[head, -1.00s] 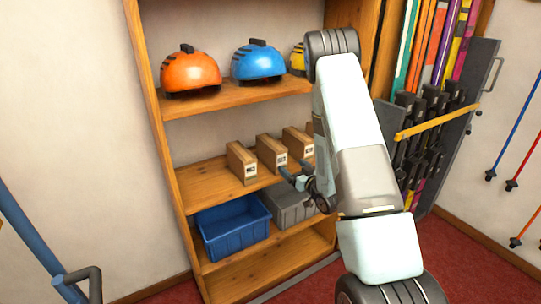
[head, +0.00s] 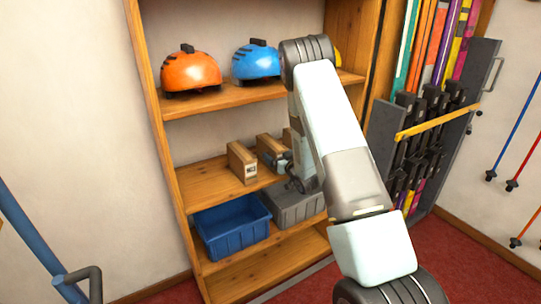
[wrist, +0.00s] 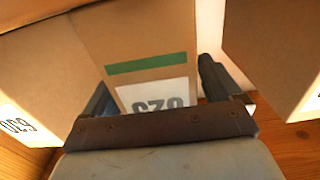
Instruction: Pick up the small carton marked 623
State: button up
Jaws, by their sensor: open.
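Small brown cartons stand in a row on the middle shelf. In the wrist view, a carton with a green stripe (wrist: 135,45) is between the two fingers of my gripper (wrist: 156,88). Its white label is upside down and partly hidden by the gripper; it looks like 623, but I cannot read it surely. In the head view, my gripper (head: 284,163) is at the front of the middle carton (head: 268,146), partly covering it. The jaws are open, one finger on each side of the carton; I cannot tell whether they touch it.
Another carton (head: 242,163) stands left of the middle one, and a third (head: 287,137) is mostly behind my arm. In the wrist view, neighbouring cartons (wrist: 40,65) (wrist: 275,50) flank the fingers closely. A blue bin (head: 232,228) and grey bin (head: 292,207) sit below.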

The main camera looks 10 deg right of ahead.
jog(key=shift+w+a, duration=0.2)
jog(key=shift+w, duration=0.5)
jog(key=c, duration=1.2)
jog(key=shift+r, duration=0.1)
